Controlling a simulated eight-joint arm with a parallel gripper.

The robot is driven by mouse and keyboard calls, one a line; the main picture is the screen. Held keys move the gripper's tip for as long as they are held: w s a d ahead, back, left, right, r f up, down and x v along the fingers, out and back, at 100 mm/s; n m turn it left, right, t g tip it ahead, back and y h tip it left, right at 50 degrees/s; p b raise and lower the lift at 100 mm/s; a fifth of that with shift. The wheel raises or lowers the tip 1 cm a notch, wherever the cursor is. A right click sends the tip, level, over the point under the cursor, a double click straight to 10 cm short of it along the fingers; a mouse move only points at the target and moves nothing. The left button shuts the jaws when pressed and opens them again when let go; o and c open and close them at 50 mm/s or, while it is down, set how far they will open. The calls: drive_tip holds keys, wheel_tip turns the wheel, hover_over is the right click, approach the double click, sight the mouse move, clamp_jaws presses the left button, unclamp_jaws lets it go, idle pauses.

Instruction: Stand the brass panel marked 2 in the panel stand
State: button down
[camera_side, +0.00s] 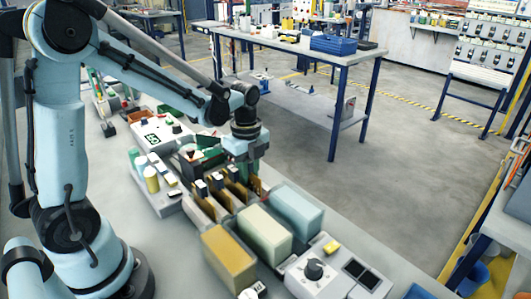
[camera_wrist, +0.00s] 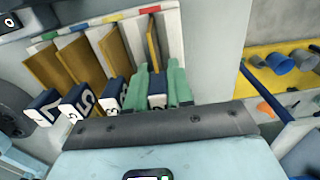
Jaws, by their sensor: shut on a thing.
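My gripper (camera_wrist: 160,84) has green fingers shut on the dark numbered block of a brass panel (camera_wrist: 153,45). The number on that block is mostly hidden; it looks like a 2. In the side view my gripper (camera_side: 252,165) points down at the far end of the row of panels. The pale panel stand (camera_wrist: 180,40) has coloured marks along its edge. The held panel is over the stand's right end in the wrist view, near the red mark. I cannot tell whether it is seated.
Several other brass panels (camera_wrist: 112,50) stand in the stand left of the held one, with numbered blocks including 7 and 5. In the side view, tan (camera_side: 229,258), cream (camera_side: 265,235) and blue (camera_side: 297,210) boxes and a control box (camera_side: 315,272) are close in front.

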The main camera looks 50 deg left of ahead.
drive_tip(key=c, duration=0.9)
unclamp_jaws()
wheel_tip(320, 180, up, 12)
drive_tip(key=shift+r, duration=0.1)
drive_tip(key=shift+s+d+n+t, duration=0.3)
drive_tip(key=shift+s+n, duration=0.1)
drive_tip(key=shift+n, duration=0.3)
drive_tip(key=s+d+f+n+t, duration=0.1)
drive_tip(key=s+n+t, duration=0.1)
drive_tip(key=n, duration=0.3)
drive_tip(key=s+d+f+n+t, duration=0.1)
drive_tip(key=s+d+n+t, duration=0.1)
drive_tip(key=n, duration=0.4)
drive_tip(key=s+d+f+n+t, duration=0.1)
drive_tip(key=s+n+t, duration=0.1)
drive_tip(key=n, duration=0.3)
drive_tip(key=shift+s+d+f+n+t, duration=0.2)
drive_tip(key=shift+s+n+t, duration=0.1)
